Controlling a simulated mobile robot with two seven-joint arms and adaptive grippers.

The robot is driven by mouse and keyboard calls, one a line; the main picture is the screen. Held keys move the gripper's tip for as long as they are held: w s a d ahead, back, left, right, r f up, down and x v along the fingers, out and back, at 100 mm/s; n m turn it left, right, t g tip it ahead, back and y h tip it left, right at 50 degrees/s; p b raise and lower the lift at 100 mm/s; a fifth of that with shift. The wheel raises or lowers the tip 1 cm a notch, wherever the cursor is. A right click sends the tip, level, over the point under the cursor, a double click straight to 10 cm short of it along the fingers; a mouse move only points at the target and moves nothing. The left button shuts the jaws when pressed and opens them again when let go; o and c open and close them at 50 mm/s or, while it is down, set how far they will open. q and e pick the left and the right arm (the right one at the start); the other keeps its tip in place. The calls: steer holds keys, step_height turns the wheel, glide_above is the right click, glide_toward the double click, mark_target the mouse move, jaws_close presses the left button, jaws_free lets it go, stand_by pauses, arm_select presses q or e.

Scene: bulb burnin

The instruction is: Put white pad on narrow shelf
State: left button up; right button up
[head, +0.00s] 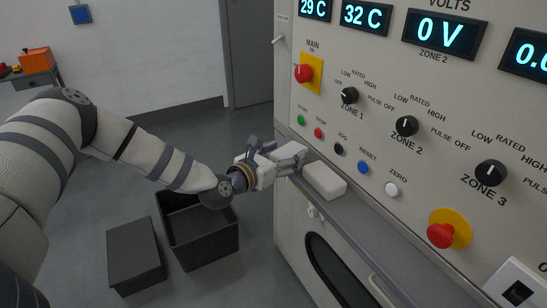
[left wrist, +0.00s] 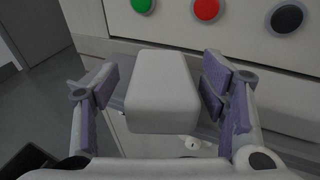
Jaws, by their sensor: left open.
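The white pad (head: 325,180) is a rounded block lying on the narrow grey shelf (head: 372,232) along the front of the test cabinet. In the left wrist view the pad (left wrist: 162,92) appears between the two fingers, with gaps on both sides. My right gripper is not in view.
The cabinet panel above the shelf has several buttons, including a blue one (head: 363,167), knobs and a red stop button (head: 441,235). An open dark bin (head: 206,250) and a dark box (head: 136,255) stand on the floor below my left arm. The shelf right of the pad is clear.

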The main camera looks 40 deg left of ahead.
arm_select(q)
steer(key=s+r+p, duration=0.1)
steer(key=s+r, duration=0.2)
steer(key=s, duration=0.9)
steer(key=s+d+f+m+g+h, duration=0.35)
steer(key=d+f+m, duration=0.25)
steer(key=d+f, duration=0.35)
steer(key=s+d+f+m+g+h, duration=0.1)
steer(key=s+d+f+m+g, duration=0.4)
steer(key=s, duration=0.4)
steer(key=s+d+f+m+g+h, duration=0.1)
steer(key=s+d+f+m+g, duration=0.3)
steer(key=s+d+f+m, duration=0.3)
steer(key=s+a+m+g+y, duration=0.2)
steer(key=s+a+m+g, duration=0.2)
steer(key=s+m, duration=0.4)
steer(key=s+a+m+g+y, duration=0.3)
steer(key=s+m, duration=0.6)
steer(key=s, duration=0.9)
steer(key=shift+a+m+g, duration=0.3)
steer(key=shift+a+g, duration=0.05)
steer(key=shift+g, duration=0.4)
